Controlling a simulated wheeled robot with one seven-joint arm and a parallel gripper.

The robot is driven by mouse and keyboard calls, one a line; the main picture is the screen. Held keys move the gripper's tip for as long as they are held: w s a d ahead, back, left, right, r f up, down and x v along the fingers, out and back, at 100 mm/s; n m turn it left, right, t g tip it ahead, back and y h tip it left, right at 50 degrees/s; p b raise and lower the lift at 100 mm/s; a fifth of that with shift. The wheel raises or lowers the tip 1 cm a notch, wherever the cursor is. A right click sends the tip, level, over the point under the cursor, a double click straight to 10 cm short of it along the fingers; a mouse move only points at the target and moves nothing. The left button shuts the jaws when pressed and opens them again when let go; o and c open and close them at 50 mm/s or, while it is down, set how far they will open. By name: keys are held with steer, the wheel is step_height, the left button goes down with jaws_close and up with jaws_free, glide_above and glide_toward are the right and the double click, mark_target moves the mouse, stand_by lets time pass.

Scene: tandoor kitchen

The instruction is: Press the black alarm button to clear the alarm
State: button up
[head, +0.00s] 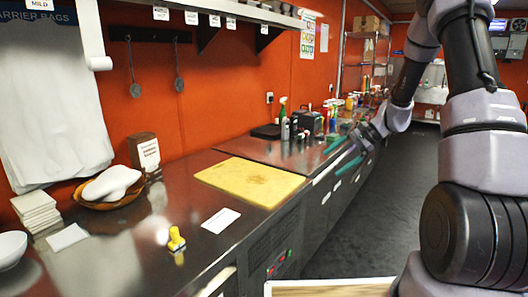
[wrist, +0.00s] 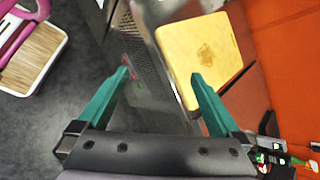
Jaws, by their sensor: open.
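A dark control panel (head: 278,263) with a red display and a small green mark sits on the front of the steel counter. The black alarm button cannot be made out on it at this size. My gripper (head: 332,163) is open and empty, with teal fingers. It is beyond the panel, along the counter's front edge, past the yellow board. In the wrist view the open fingers (wrist: 160,75) point toward the counter's vented front (wrist: 140,35). A small red glow shows there near the left fingertip, partly hidden by it.
The steel counter (head: 130,220) holds a yellow cutting board (head: 250,180), a yellow-handled item (head: 176,240), a white card (head: 221,220) and several bottles further back. A white-rimmed tray (head: 330,283) is at the bottom. The dark floor aisle (head: 365,220) is clear.

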steer(key=s+a+r+n+t+h, duration=0.1)
steer(key=s+r+n+h, duration=0.1)
steer(key=s+r, duration=0.55)
steer(key=s+a+r+n+h, duration=0.1)
steer(key=s+r+n+h, duration=0.3)
steer(key=r, duration=0.6)
steer(key=s+d+r+n+t, duration=0.1)
steer(key=s+r+t, duration=0.1)
steer(key=s, duration=0.6)
steer(key=s+d+r+t+h, duration=0.1)
steer(key=s+r+t, duration=0.1)
steer(key=s+r, duration=0.3)
steer(key=s, duration=0.3)
steer(key=shift+n+t, duration=0.3)
steer(key=shift+n, duration=0.1)
steer(key=shift+d+r, duration=0.1)
jaws_close()
